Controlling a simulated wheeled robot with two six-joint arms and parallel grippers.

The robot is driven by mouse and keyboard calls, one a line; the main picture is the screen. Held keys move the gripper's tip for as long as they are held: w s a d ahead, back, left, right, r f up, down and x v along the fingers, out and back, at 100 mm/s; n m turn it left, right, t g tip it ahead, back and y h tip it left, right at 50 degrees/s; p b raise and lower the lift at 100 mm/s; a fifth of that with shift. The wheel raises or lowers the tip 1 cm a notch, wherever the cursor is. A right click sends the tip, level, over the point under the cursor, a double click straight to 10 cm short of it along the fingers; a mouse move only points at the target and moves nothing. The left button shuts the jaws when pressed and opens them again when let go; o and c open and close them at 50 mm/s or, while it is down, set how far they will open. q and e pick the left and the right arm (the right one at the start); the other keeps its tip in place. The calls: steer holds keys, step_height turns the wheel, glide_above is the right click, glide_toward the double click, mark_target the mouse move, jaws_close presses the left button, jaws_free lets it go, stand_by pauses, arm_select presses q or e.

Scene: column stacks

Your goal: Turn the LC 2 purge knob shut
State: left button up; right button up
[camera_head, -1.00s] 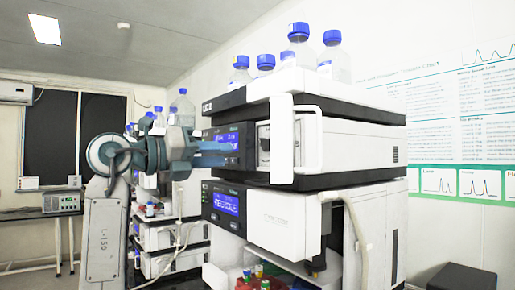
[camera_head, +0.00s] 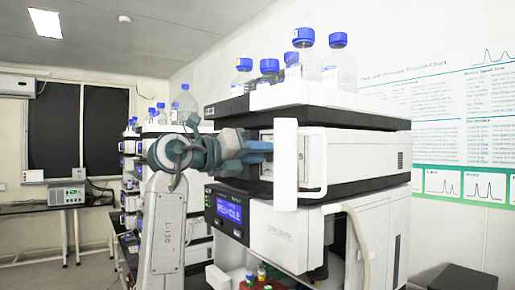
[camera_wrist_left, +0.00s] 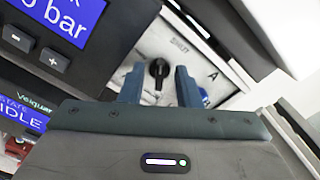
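The purge knob (camera_wrist_left: 158,69) is small and black, on a pale panel in the left wrist view. A "SHUT" label is printed to its upper right, and the knob's narrow part extends down the picture. My left gripper (camera_wrist_left: 159,86) is open, with one blue finger on each side of the knob and visible gaps between; no contact shows. In the head view my left gripper (camera_head: 264,150) reaches the front of the nearest column stack's upper module (camera_head: 355,146), and the knob is hidden there. My right gripper is not in view.
A white door or handle frame (camera_head: 314,192) stands out just right of my left gripper. Blue-capped bottles (camera_head: 340,65) stand on top of the stack. A lit display (camera_head: 229,210) lies below, and another display (camera_wrist_left: 70,22) is left of the knob. More stacks stand behind.

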arm_select(q)
steer(key=shift+d, duration=0.1)
steer(key=shift+c, duration=0.4)
jaws_close()
steer(key=shift+f, duration=0.1)
steer(key=m+b, duration=0.3)
steer(key=shift+f+b, duration=0.1)
steer(key=shift+b, duration=0.3)
steer(key=m+b, duration=0.1)
steer(key=m, duration=0.1)
steer(key=shift+m+b, duration=0.4)
steer(key=shift+m, duration=0.4)
steer(key=shift+s+r+b, duration=0.1)
steer(key=shift+r+b, duration=0.1)
steer(key=shift+b, duration=0.15)
